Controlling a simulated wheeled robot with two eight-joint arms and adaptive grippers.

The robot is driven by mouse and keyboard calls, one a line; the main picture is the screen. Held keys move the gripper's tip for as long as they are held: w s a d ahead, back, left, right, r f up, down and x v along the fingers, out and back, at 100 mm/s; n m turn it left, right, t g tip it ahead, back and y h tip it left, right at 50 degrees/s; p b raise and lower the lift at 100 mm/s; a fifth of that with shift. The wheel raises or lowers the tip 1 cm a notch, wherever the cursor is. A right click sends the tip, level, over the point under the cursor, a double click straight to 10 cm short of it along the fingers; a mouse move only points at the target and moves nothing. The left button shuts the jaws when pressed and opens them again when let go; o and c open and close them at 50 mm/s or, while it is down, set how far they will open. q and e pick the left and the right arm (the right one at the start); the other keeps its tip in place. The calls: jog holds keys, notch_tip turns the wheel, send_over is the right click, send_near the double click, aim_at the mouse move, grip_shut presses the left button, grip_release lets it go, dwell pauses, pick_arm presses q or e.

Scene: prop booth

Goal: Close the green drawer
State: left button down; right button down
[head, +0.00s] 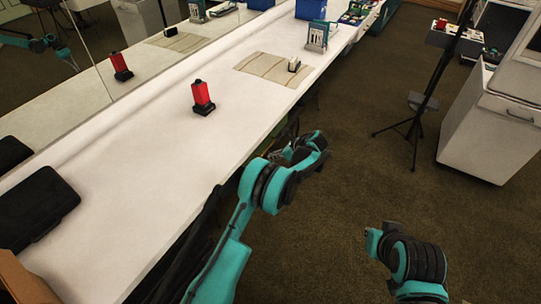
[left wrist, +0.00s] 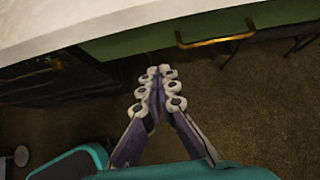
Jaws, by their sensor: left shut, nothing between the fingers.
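The green drawer (left wrist: 150,40) shows in the left wrist view as a green band just under the white counter edge. Its brass-coloured handle (left wrist: 216,42) sticks out to the right of my fingertips. How far the drawer stands open I cannot tell. My left gripper (left wrist: 158,76) is shut and empty, its fingers together, below the green front and left of the handle, apparently apart from both. In the head view the left gripper (head: 298,154) hangs beside the counter's front edge, and the drawer is mostly hidden under the counter.
The long white counter (head: 140,190) carries a red-and-black object (head: 202,98), a beige mat (head: 268,70) and a black case (head: 35,205). A tripod stand (head: 416,125) and a white cabinet (head: 490,130) stand at right. Carpet floor is open between.

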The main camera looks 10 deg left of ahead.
pick_arm(q)
jog(key=w+a+f+b, duration=0.3)
jog(key=a+f, duration=0.2)
jog(key=a, duration=0.4)
jog(key=shift+f+b, duration=0.25)
jog(key=shift+b, duration=0.05)
jog(key=shift+w, duration=0.1)
